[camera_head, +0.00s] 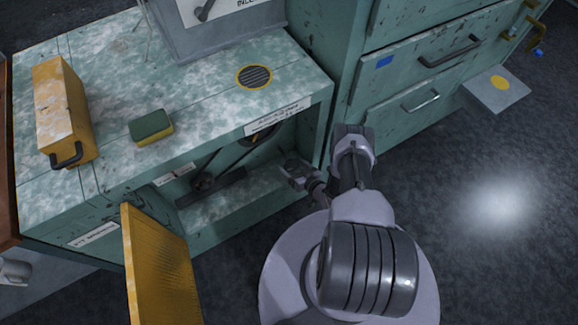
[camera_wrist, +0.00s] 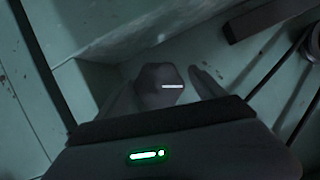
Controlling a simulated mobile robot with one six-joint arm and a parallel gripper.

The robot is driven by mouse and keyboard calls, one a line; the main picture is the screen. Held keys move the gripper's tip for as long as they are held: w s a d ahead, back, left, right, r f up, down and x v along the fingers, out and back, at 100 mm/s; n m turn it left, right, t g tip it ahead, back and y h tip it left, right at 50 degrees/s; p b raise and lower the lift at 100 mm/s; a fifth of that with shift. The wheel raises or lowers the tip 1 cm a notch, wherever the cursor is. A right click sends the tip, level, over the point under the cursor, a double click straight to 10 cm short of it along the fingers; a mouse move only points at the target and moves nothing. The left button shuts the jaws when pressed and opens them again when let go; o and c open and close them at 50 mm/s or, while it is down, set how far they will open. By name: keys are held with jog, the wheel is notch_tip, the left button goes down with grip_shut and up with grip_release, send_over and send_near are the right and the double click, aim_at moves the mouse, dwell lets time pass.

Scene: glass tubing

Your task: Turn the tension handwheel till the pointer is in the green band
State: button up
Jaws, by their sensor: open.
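My gripper (camera_head: 300,174) reaches into the open lower bay of the green bench. In the wrist view its fingers (camera_wrist: 160,92) stand open on either side of a dark grey rounded knob (camera_wrist: 155,78), which seems to be the tension handwheel. A short white mark (camera_wrist: 172,87) shows at the knob. I cannot tell whether the fingers touch the knob. In the head view I cannot make out the handwheel by my gripper. I cannot make out the pointer or a green band in either view.
Inside the bay are a dark pulley (camera_head: 203,182) and a belt. A yellow door (camera_head: 160,265) hangs open at the bay's left. On the bench top (camera_head: 190,105) are a yellow box (camera_head: 62,105) and a sponge (camera_head: 151,128). A drawer cabinet (camera_head: 405,75) stands to the right.

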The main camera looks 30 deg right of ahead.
jog(key=shift+b+x, duration=0.3)
jog(key=shift+x, duration=0.9)
jog(key=c, duration=1.4)
jog(key=shift+o, duration=0.2)
jog(key=m+y, duration=0.2)
jog(key=m, duration=0.1)
jog(key=shift+a, duration=0.1)
jog(key=o, duration=1.4)
jog(key=shift+r, duration=0.1)
jog(key=shift+c, duration=0.2)
jog(key=p+v, duration=0.5)
jog(key=v, duration=1.2)
jog(key=shift+s+f, duration=0.3)
